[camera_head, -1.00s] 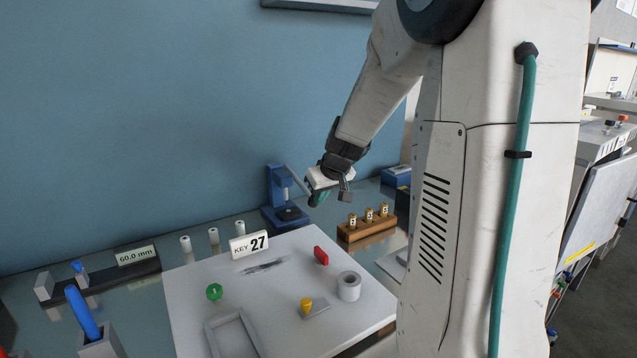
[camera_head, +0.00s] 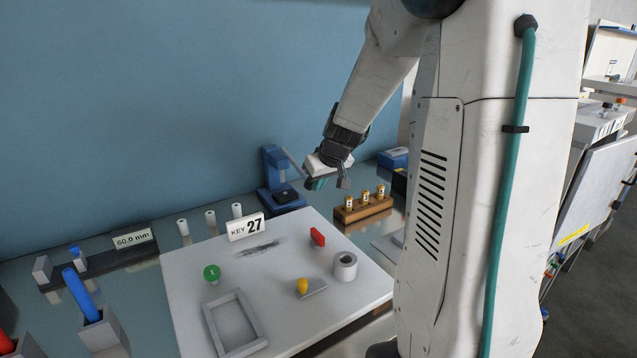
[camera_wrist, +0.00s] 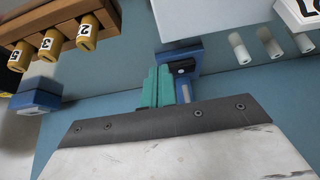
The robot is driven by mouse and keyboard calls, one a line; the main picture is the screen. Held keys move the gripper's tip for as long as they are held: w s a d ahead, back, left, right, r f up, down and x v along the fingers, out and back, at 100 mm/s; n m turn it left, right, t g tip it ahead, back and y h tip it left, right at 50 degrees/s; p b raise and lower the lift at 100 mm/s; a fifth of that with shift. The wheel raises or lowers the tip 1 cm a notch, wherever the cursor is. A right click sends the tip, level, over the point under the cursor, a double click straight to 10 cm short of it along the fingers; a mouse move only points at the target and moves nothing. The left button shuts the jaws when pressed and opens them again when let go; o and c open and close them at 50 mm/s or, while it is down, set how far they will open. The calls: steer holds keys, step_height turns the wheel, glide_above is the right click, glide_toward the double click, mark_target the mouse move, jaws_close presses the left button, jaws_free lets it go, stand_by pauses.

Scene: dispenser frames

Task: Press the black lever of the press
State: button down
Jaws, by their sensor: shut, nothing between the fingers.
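The blue press (camera_head: 272,168) stands at the back of the bench against the blue wall, with a dark pad on its base. A thin grey bar slants from its top towards my gripper. My gripper (camera_head: 316,184), with teal fingers, is shut and empty, just right of the press in the head view. In the wrist view my gripper (camera_wrist: 157,86) overlaps the left side of the press (camera_wrist: 192,56), and a small black part (camera_wrist: 182,66) shows beside the fingertips. I cannot tell whether that part is the lever or whether the fingers touch the press.
A wooden rack (camera_head: 363,208) with numbered brass pieces stands right of the press; a blue box (camera_head: 393,158) lies behind it. A white board (camera_head: 290,255) in front holds a KEY 27 card (camera_head: 246,227) and small parts. White cylinders (camera_head: 210,217) stand to the left.

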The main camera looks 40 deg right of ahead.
steer(key=s+a+r, duration=0.1)
steer(key=s+r, duration=0.7)
steer(key=s, duration=0.1)
steer(key=shift+s+a+r, duration=0.3)
steer(key=shift+r, duration=0.05)
stand_by(0.5)
steer(key=s+a+f+n+g+y, duration=0.1)
steer(key=s+a+g, duration=0.3)
steer(key=s+a, duration=1.5)
steer(key=a, duration=0.3)
steer(key=shift+f+n+g, duration=0.15)
steer(key=shift+n+g, duration=0.25)
